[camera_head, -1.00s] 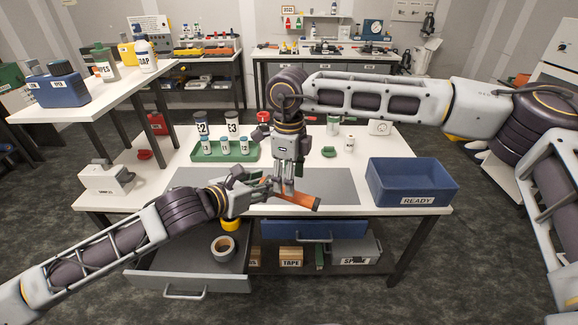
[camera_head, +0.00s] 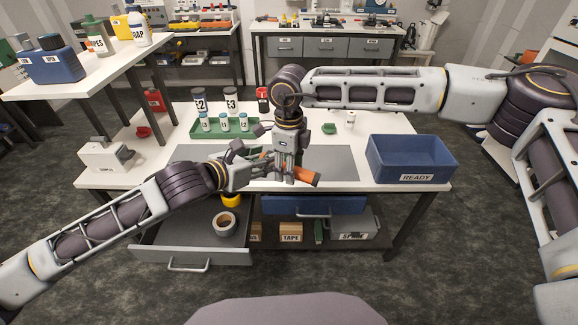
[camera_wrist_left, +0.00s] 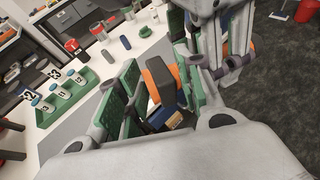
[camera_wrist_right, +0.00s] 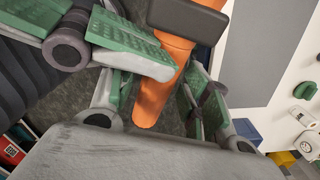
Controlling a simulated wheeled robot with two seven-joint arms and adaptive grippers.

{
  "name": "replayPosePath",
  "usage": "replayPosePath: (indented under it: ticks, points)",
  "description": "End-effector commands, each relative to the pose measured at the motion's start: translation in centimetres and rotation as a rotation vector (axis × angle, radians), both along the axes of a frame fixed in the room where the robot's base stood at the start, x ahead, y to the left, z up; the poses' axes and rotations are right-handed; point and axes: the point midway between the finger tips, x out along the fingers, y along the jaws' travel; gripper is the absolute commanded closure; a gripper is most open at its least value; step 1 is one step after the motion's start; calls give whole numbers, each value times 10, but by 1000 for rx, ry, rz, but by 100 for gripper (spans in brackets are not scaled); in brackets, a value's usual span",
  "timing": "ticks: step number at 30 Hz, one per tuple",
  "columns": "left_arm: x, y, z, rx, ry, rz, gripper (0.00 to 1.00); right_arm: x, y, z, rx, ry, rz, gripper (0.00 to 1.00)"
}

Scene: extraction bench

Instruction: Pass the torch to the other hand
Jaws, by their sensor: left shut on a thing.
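The torch (camera_head: 303,175) is an orange tube with a dark end, held level above the grey mat at the front of the bench. My left gripper (camera_head: 256,170) is shut on it from the left. In the left wrist view the torch (camera_wrist_left: 160,80) shows between the green pads. My right gripper (camera_head: 286,174) points down over the torch, just right of the left gripper. In the right wrist view the orange tube (camera_wrist_right: 158,88) lies between its spread fingers, with gaps at the sides. The left gripper's green pads show close by there.
A blue READY bin (camera_head: 412,162) stands at the bench's right. A green rack (camera_head: 215,132) with small bottles is behind the grippers. An open drawer (camera_head: 190,238) with a tape roll (camera_head: 224,224) juts out at lower left. The grey mat (camera_head: 335,160) is clear.

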Motion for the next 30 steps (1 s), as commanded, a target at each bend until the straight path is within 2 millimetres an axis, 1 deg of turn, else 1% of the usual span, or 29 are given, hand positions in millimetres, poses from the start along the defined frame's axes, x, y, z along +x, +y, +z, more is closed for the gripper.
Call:
replayPosePath:
  ticks: [1, 2, 9, 10, 15, 30]
  points:
    - [0, 0, 1, -1, -1, 0, 100, 0, 0, 0, 0, 0, 0, 63]
    - [0, 0, 1, -1, -1, 0, 100, 0, 0, 0, 0, 0, 0, 67]
    - [0, 0, 1, -1, -1, 0, 100, 0, 0, 0, 0, -1, 0, 97]
    - [0, 0, 1, -1, -1, -1, 61, 1, 0, 0, 0, -1, 0, 98]
    - [0, 0, 0, -1, -1, -1, 40, 0, 0, 1, 1, -1, 0, 99]
    - [-3, -1, 1, -3, 0, -5, 39, 1, 1, 1, 2, -2, 0, 99]
